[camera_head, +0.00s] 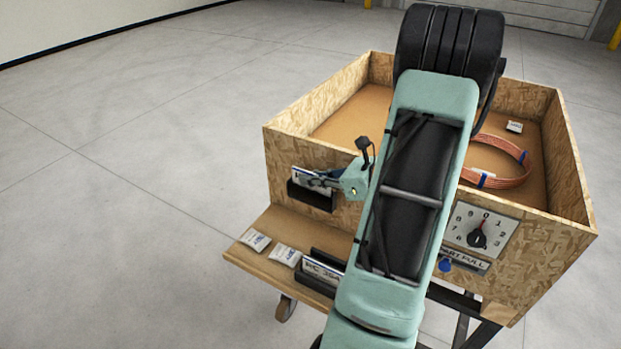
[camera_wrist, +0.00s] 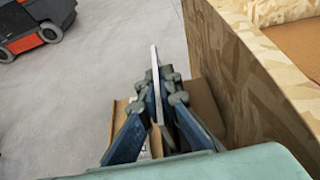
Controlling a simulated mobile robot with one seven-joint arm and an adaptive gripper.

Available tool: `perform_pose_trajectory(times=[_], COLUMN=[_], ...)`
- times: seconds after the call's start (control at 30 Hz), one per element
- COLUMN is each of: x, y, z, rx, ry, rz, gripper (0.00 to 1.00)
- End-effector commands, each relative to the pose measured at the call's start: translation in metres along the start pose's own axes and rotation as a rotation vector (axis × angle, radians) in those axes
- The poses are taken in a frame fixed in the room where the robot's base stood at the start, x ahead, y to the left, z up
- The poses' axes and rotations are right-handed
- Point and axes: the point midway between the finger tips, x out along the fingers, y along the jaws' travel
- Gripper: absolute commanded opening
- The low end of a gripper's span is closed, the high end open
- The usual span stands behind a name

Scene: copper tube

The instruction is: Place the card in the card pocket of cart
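The white card (camera_head: 300,177) is upright at the small black card pocket (camera_head: 312,199) on the outer wooden wall of the cart (camera_head: 345,211). Its lower edge seems to be at or just inside the pocket's mouth; I cannot tell how deep. My gripper (camera_head: 322,181) reaches in from the right with its blue fingers on the card. In the wrist view the card (camera_wrist: 155,72) shows edge-on as a thin pale strip between the two fingers of my gripper (camera_wrist: 162,92), which is shut on it. The pocket is not clearly visible there.
The cart's front shelf (camera_head: 258,268) holds white packets (camera_head: 255,240) and a dark holder with a labelled card (camera_head: 322,272). A copper tube coil (camera_head: 512,179) lies inside the cart. A dial plate (camera_head: 480,228) is on the wall right of my arm. Floor at left is clear.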

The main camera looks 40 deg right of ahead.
Motion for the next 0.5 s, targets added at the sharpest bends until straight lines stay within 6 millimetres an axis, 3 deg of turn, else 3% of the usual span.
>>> perform_pose_trajectory(times=[0.13,0.3,0.5], x=[0.0025,0.0018,0.0017], y=[0.0000,0.0000,0.0000], z=[-0.0056,-0.0040,-0.0038], rx=[0.000,0.000,0.000], ry=[0.000,0.000,0.000], rz=[0.000,0.000,0.000], gripper=[0.00,0.21,0.22])
